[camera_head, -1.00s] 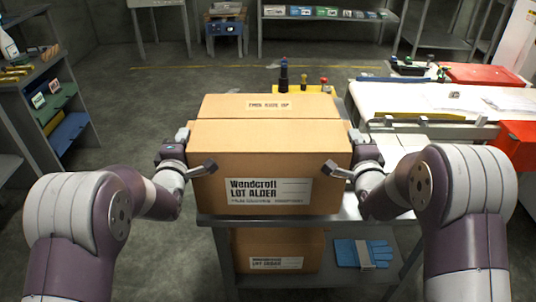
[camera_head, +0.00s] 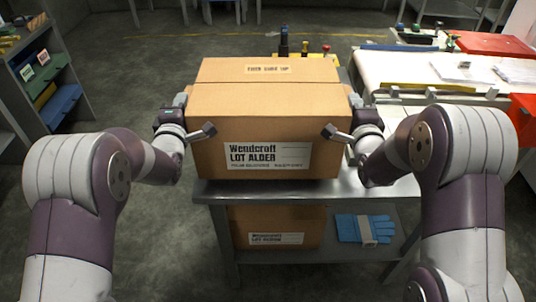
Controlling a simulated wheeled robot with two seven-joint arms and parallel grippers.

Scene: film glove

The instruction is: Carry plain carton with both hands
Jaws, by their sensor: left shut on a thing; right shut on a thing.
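The brown carton (camera_head: 275,125) is in the middle of the head view, upright, with a white label reading Wendcroft LOT ALDER on its front.
A similar labelled carton (camera_head: 245,222) and blue gloves (camera_head: 349,229) lie on the shelf below. A white-topped bench (camera_head: 405,75) with red containers (camera_head: 490,45) stands at the right. A shelf rack (camera_head: 80,85) stands far left. The floor (camera_head: 140,75) between is clear.

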